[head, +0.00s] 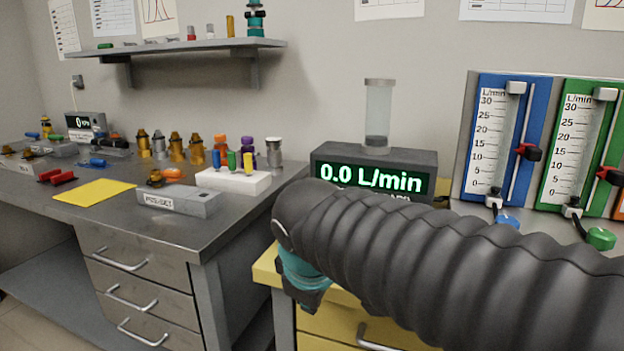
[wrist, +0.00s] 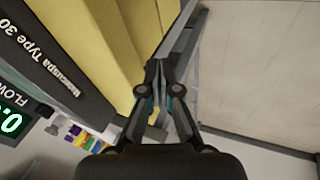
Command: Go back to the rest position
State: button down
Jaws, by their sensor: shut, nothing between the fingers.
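My gripper (wrist: 157,70) shows in the wrist view with its two dark fingers together and nothing held between them. It hangs in front of the yellow drawer cabinet (wrist: 95,35), with pale floor to the right. In the head view my dark ribbed arm crosses the lower right, and the gripper's fingertips are hidden. The flow meter (head: 430,160) behind the arm reads 0.0 L/min, and a clear cylinder (head: 378,105) stands on it.
The grey workbench (head: 120,215) at left holds fittings, a yellow sheet (head: 95,191) and a white block (head: 234,181) with coloured plugs. Blue (head: 487,115) and green (head: 567,135) flowmeter panels stand at right. A shelf (head: 180,47) hangs on the wall. Floor shows at lower left.

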jog(key=s+d+f+m, duration=0.3)
jog(key=s+d+m, duration=0.2)
jog(key=d, duration=0.3)
jog(key=s+d+f+m, duration=0.4)
jog(key=s+d+m, duration=0.2)
jog(key=d+m, duration=0.1)
jog(key=shift+s+d+f, duration=0.15)
jog(key=shift+d+f, duration=0.15)
jog(key=shift+d, duration=0.2)
jog(key=shift+d, duration=0.1)
